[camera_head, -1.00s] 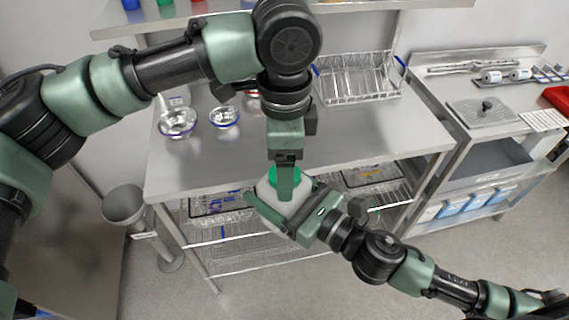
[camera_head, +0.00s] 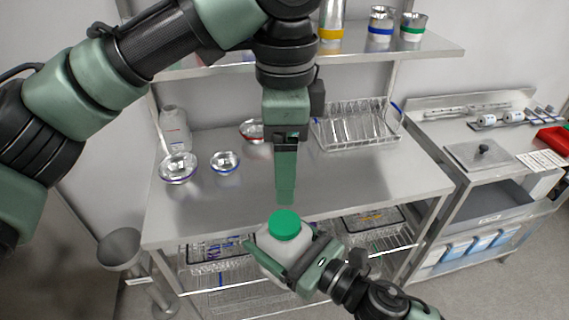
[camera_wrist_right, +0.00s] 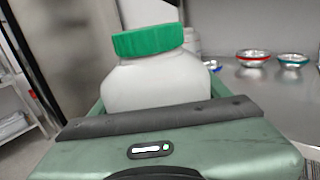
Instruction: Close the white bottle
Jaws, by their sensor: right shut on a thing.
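The white bottle (camera_head: 272,243) is upright in front of the steel table, with a green cap (camera_head: 285,225) on its top. My right gripper (camera_head: 284,252) is shut around the bottle's body. In the right wrist view the bottle (camera_wrist_right: 155,85) stands behind my gripper's palm, and the green cap (camera_wrist_right: 148,40) sits on its neck, looking about level. My left gripper (camera_head: 285,196) points down just above the cap, with a small gap in the picture. Its fingers are seen edge-on, so their opening is hidden.
The steel table (camera_head: 330,185) behind holds a wire rack (camera_head: 355,128), a white container (camera_head: 175,130) and several shiny bowls (camera_head: 178,167). A shelf (camera_head: 430,48) with cups is above. The table's middle is clear. A side counter (camera_head: 470,130) stands right.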

